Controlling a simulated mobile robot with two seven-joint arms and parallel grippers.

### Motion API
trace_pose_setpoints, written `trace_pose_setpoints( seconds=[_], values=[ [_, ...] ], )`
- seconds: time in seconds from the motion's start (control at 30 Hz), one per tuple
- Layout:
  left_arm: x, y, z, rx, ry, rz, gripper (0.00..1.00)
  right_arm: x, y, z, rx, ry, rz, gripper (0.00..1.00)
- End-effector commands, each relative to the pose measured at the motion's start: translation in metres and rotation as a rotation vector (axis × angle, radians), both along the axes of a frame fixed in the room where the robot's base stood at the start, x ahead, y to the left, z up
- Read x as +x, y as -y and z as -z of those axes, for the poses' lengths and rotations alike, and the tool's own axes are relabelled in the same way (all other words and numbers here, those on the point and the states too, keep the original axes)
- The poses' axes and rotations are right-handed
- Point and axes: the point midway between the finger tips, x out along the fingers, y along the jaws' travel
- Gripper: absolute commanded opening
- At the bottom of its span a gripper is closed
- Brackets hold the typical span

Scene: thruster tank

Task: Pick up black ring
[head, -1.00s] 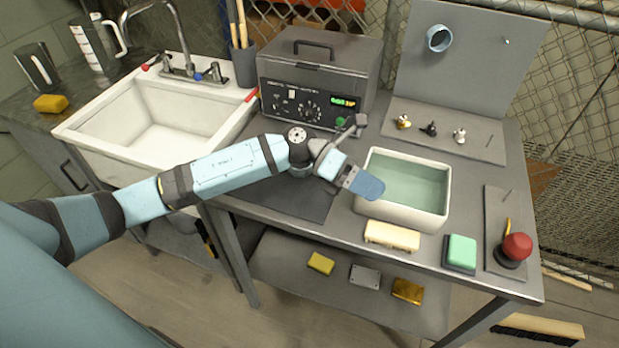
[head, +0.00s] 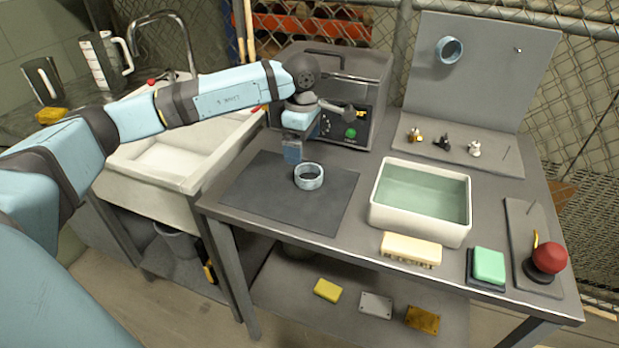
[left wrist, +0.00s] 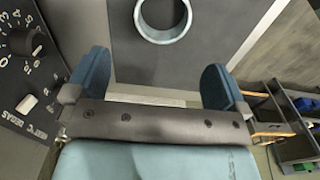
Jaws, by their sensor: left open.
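A blue-grey ring (head: 309,183) with a dark inside lies flat on the dark mat (head: 260,205). It also shows at the top edge of the left wrist view (left wrist: 164,40), partly cut off. A second blue-grey ring (head: 441,49) hangs on the upright grey board. I see no ring that is plainly black. My left gripper (head: 292,153) points down over the back of the mat, behind and slightly left of the ring, apart from it. In the left wrist view its two blue fingers (left wrist: 156,82) are wide apart with nothing between them. My right gripper is not in view.
The grey ultrasonic cleaner (head: 365,95) stands close behind my left gripper. A white basin of greenish liquid (head: 376,203) is right of the mat. A cream sponge (head: 411,249), a green block (head: 489,265) and a red knob (head: 549,257) sit along the front right. The mat around the ring is clear.

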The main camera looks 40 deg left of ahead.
Motion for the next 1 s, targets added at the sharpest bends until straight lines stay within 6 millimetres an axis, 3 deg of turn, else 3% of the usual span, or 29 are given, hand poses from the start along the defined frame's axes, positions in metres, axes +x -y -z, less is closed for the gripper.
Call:
trace_pose_setpoints(
  seconds=[0.1,0.43,0.7,0.93,0.97,1.0],
  values=[
    [0.0,0.0,0.021,-0.001,-0.003,-0.001,1.0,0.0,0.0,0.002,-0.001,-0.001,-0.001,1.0],
    [0.0,0.003,0.043,-0.002,-0.001,0.001,1.0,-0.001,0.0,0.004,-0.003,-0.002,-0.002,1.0],
    [0.001,0.008,0.081,-0.002,-0.001,0.0,1.0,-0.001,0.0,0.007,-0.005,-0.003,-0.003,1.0],
    [0.002,0.008,0.084,-0.003,0.001,0.001,1.0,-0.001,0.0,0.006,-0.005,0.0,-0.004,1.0],
    [0.001,0.008,0.084,-0.003,0.001,0.001,0.98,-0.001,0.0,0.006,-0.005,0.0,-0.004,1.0],
    [0.002,0.008,0.084,-0.003,0.001,0.001,0.89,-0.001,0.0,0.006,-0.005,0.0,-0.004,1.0]
  ],
)
